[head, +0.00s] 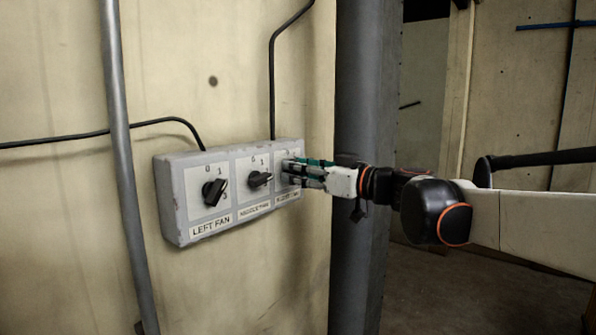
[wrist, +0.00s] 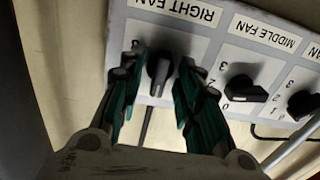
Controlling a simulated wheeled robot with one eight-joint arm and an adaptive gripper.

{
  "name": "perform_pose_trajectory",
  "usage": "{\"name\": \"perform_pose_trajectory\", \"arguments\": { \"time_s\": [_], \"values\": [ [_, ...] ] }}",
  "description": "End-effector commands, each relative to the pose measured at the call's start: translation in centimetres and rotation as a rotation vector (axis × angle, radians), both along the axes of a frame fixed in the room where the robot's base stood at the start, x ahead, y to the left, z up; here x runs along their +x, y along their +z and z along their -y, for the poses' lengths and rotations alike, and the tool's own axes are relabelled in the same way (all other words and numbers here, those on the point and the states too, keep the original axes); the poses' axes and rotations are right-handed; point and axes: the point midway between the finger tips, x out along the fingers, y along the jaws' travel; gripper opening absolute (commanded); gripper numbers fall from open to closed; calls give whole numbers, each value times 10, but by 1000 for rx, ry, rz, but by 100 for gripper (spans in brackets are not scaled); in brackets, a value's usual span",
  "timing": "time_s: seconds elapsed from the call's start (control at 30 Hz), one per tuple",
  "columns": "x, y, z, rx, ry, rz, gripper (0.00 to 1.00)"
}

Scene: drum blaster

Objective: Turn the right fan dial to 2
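The right fan dial (wrist: 158,72) is a black knob on the grey switch box (head: 168,200). In the wrist view it sits under the "RIGHT FAN" label (wrist: 178,12), with its long axis roughly upright in the picture. Most numbers around it are hidden by my fingers, so I cannot tell its setting. My gripper (wrist: 161,60) is open, with one green-and-black finger on each side of the dial and small gaps visible. In the head view my gripper (head: 307,173) reaches the box's right end from the right and hides the dial.
The middle fan dial (head: 260,180) and left fan dial (head: 214,191) sit left of my gripper on the same box. A metal pipe (head: 122,150) runs left of the box. A dark column (head: 362,80) stands right of it. Black cables (head: 272,80) lead into the top.

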Motion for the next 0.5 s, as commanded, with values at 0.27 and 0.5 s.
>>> {"name": "perform_pose_trajectory", "arguments": {
  "time_s": [0.27,0.5],
  "values": [
    [0,0,0,0,0,0,0],
    [0,0,0,6,0,-7,0]
  ]
}}
